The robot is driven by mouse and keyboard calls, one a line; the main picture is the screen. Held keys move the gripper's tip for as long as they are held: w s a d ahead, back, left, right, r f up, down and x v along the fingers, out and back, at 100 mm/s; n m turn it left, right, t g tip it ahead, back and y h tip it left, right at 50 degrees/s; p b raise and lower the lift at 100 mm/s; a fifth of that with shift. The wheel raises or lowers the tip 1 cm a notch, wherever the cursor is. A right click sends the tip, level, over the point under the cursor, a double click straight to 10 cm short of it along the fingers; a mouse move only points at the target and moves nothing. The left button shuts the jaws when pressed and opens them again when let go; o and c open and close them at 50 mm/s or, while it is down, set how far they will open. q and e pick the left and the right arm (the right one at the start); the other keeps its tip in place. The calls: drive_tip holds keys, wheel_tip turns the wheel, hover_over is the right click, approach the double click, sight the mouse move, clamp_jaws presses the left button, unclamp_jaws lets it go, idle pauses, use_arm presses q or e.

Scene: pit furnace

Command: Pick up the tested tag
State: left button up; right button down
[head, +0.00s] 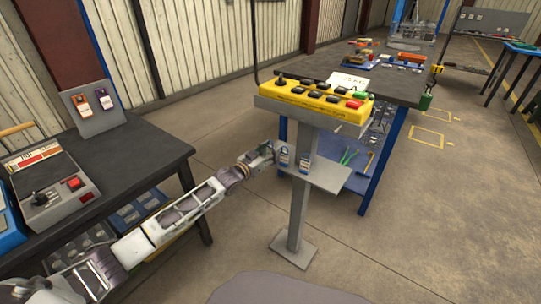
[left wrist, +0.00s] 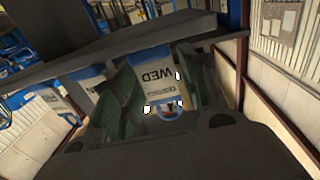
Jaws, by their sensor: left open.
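Two small blue-and-white tags stand on the lower shelf of the pedestal (head: 330,177): a left tag (head: 284,156) and a right tag (head: 304,163). Their print is too small to read in the head view. My left gripper (head: 269,150) is open, right beside the left tag. In the left wrist view, a tag (left wrist: 152,78) with the letters "WED" lies between the fingers of my left gripper (left wrist: 153,95); I cannot tell whether they touch it. Another tag (left wrist: 83,90) is partly hidden behind a finger. I cannot tell which is the tested tag. My right gripper is not in view.
A yellow control box (head: 313,100) tops the pedestal, above the shelf. A dark workbench (head: 150,150) stands at left, with my left arm passing in front. Another bench (head: 400,88) stands behind the pedestal. The floor at right is clear.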

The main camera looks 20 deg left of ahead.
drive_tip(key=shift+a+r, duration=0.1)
use_arm(q)
drive_tip(key=c, duration=0.6)
drive_tip(key=shift+c, duration=0.2)
drive_tip(key=shift+r, duration=0.15)
